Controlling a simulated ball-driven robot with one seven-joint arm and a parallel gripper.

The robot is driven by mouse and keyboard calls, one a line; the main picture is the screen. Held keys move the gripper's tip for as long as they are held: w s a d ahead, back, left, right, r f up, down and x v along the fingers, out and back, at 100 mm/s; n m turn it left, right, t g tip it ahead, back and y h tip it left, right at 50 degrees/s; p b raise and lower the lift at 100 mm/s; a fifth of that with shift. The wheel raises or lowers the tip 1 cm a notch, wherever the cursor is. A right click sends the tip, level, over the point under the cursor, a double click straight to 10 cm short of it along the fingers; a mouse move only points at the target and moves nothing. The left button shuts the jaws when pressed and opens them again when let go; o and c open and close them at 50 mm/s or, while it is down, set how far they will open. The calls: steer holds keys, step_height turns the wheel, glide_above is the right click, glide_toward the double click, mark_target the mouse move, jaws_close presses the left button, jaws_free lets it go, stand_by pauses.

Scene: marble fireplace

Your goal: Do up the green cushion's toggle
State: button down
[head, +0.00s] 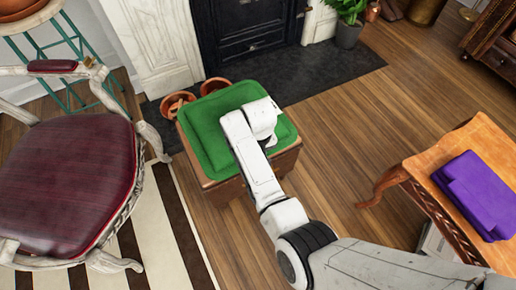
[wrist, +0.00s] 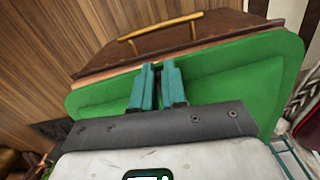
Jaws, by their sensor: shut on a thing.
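The green cushion (head: 208,140) lies flat on a small wooden stand (head: 222,191) in the head view. In the wrist view the cushion (wrist: 238,72) spreads behind and around my fingers. My gripper (wrist: 160,66) points at the cushion's edge by the wooden stand. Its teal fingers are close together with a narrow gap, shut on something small. The toggle is not clearly visible; it is hidden at the fingertips. In the head view my wrist hangs over the right half of the cushion and hides the fingers and that part of the cushion.
A dark red armchair (head: 66,187) stands left of the stand. Two terracotta bowls (head: 177,104) sit behind it by the fireplace (head: 250,28). A wooden table (head: 462,150) with a purple folded item (head: 480,195) is at right. Wooden floor between is open.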

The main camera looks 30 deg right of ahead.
steer(key=shift+d+n+p, duration=0.15)
steer(key=shift+n+p, duration=0.45)
steer(key=shift+n, duration=0.2)
steer(key=c, duration=1.2)
jaws_free()
steer(key=shift+o, duration=0.2)
step_height(320, 180, up, 11)
steer(key=p, duration=0.3)
steer(key=shift+f, duration=0.1)
